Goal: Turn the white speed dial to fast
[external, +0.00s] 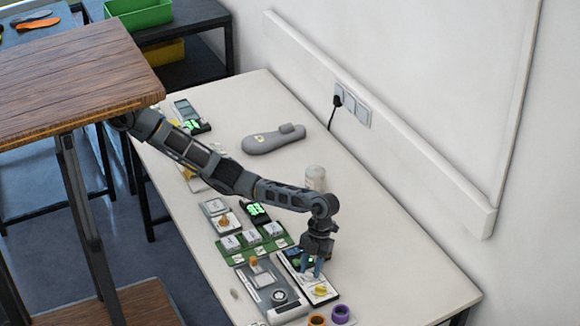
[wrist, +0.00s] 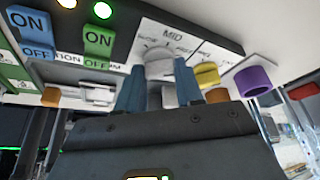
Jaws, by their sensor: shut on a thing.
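The white speed dial (wrist: 160,66) sits on a white label plate (wrist: 178,38) marked SLOW on the left, MID at the top and apparently FAST on the right. My gripper (wrist: 160,88) is around the dial, one blue finger on each side, shut on it. The dial's pointer cannot be made out. In the external view my gripper (external: 312,272) points down over the right-hand control panel (external: 324,301) and hides the white dial. A yellow dial (external: 320,290) stands close to the fingers; it also shows in the wrist view (wrist: 206,75).
A blue ON/OFF switch (wrist: 32,35) and a green one (wrist: 99,42) are left of the dial; a green lamp (wrist: 102,10) is lit. A grey sole-shaped device (external: 272,140) rests farther back. The table's right side is clear.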

